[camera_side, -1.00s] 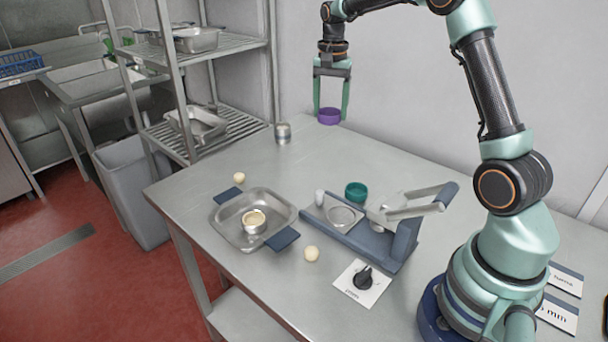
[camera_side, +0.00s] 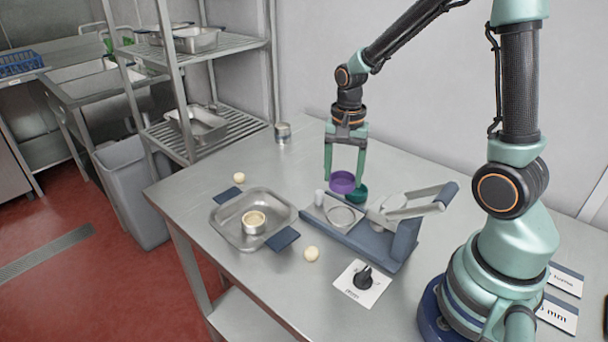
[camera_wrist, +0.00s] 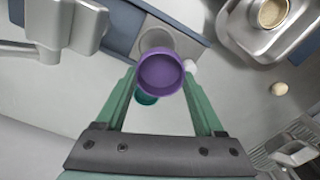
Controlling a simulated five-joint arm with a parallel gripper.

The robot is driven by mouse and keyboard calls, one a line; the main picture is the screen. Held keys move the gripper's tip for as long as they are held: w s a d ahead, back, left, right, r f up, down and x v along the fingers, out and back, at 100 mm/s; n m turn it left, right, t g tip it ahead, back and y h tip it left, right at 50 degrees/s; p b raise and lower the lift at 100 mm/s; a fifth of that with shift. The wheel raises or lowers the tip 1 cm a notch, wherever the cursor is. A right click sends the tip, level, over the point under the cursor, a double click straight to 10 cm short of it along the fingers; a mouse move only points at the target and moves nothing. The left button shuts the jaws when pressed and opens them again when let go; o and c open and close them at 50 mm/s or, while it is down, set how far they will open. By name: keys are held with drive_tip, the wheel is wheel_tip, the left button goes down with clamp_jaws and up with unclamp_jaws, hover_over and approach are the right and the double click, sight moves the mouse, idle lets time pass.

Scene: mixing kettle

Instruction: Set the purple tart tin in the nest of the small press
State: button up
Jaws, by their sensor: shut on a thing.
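The purple tart tin (camera_side: 342,182) is held between the fingertips of my gripper (camera_side: 344,178), roughly level and above the table. It also shows in the wrist view (camera_wrist: 160,73), with a green finger on each side. The small press (camera_side: 375,238) stands on the table below and to the right of the tin in the side view. Its round nest (camera_side: 341,215) is empty in the side view. In the wrist view the nest (camera_wrist: 163,40) lies just beyond the tin, which covers part of it.
A teal tin (camera_side: 358,194) stands behind the press. A metal tray (camera_side: 228,232) with a filled tin (camera_side: 254,222) is to the left. Dough balls (camera_side: 312,254) lie by the tray. A dial (camera_side: 363,279) sits in front of the press. A metal tin (camera_side: 282,132) stands at the back.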

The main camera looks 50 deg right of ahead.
drive_tip(key=shift+s+a+f, duration=0.25)
drive_tip(key=shift+s+f, duration=0.1)
drive_tip(key=shift+s, duration=0.15)
drive_tip(key=shift+f, duration=0.25)
hover_over(342, 215)
drive_tip(key=shift+f, duration=2.65)
drive_tip(key=shift+f, duration=0.7)
drive_tip(key=o, duration=1.3)
drive_tip(key=shift+r, duration=0.15)
